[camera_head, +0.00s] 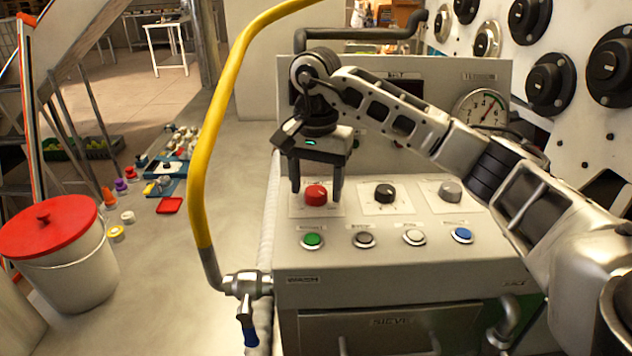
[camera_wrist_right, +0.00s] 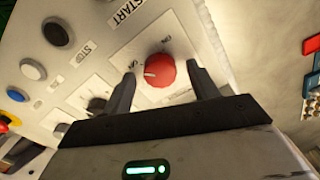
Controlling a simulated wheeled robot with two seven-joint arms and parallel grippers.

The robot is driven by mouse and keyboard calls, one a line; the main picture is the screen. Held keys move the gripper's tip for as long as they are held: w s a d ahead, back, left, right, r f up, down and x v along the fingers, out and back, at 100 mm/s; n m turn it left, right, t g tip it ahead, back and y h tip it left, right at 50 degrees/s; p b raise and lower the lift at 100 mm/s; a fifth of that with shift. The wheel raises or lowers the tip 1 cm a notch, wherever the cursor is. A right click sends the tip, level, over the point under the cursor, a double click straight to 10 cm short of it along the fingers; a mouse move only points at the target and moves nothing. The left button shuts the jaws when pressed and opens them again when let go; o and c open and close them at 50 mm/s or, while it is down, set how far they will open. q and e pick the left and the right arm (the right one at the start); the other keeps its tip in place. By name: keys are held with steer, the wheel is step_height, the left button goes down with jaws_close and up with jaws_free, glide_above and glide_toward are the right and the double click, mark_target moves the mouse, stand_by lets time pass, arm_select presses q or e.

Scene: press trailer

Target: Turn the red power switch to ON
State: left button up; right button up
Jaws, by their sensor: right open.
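The red power switch (camera_head: 316,195) is a round knob on a light plate at the left end of the grey control panel. It also shows in the right wrist view (camera_wrist_right: 160,70), with a pale mark on the left side of its face. My right gripper (camera_head: 316,194) is open, with one finger on each side of the red knob. In the right wrist view my right gripper (camera_wrist_right: 163,82) has its fingers apart around the knob; I cannot tell whether they touch it. The label text by the knob is too small to read surely. My left gripper is not in view.
A black knob (camera_head: 385,193) and a grey knob (camera_head: 450,191) stand to the right. Green (camera_head: 312,240), dark, white and blue (camera_head: 462,235) buttons line the front. A yellow pipe (camera_head: 205,150) rises at the panel's left. A red-lidded bucket (camera_head: 65,265) stands farther left.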

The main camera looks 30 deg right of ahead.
steer(key=shift+f, duration=0.15)
steer(key=c, duration=1)
steer(key=m, duration=1.3)
steer(key=shift+m, duration=2.4)
